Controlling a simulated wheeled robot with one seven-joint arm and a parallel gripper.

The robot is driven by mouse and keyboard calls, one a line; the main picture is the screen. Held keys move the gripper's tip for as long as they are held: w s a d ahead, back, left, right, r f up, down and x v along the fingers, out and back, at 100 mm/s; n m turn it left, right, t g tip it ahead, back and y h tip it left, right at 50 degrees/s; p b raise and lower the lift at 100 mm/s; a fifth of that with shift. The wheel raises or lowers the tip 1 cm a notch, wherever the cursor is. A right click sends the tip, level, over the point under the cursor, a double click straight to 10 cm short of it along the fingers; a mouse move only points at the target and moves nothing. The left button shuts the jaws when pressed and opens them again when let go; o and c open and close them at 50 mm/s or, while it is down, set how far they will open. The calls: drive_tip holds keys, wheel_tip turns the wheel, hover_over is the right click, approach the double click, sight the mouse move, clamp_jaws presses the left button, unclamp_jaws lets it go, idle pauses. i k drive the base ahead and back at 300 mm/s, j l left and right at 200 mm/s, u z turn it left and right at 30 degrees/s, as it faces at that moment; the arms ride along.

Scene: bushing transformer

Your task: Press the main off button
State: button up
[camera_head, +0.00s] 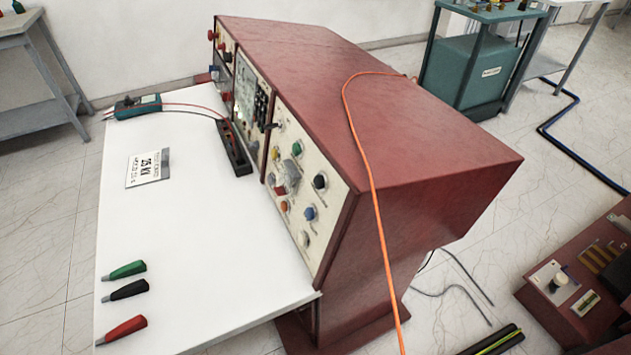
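I see a green button (297,149), a black knob (320,182), a blue button (310,213), an orange button (284,206) and a whitish button (304,239). A clear or reddish part (288,177) sits mid-panel. The labels are too small to read, so I cannot tell which is the main off button. My gripper is not in view.
The white table (200,250) holds green, black and red probes (124,290), a meter (138,106) with leads and a sign (148,168). An orange cable (372,185) runs over the console. A teal machine (482,70) stands behind; a red unit (560,270) is at lower right.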

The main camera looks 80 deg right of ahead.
sight(318, 183)
drive_tip(key=k, duration=0.7)
drive_tip(key=k+j+u, duration=0.1)
drive_tip(key=k, duration=0.55)
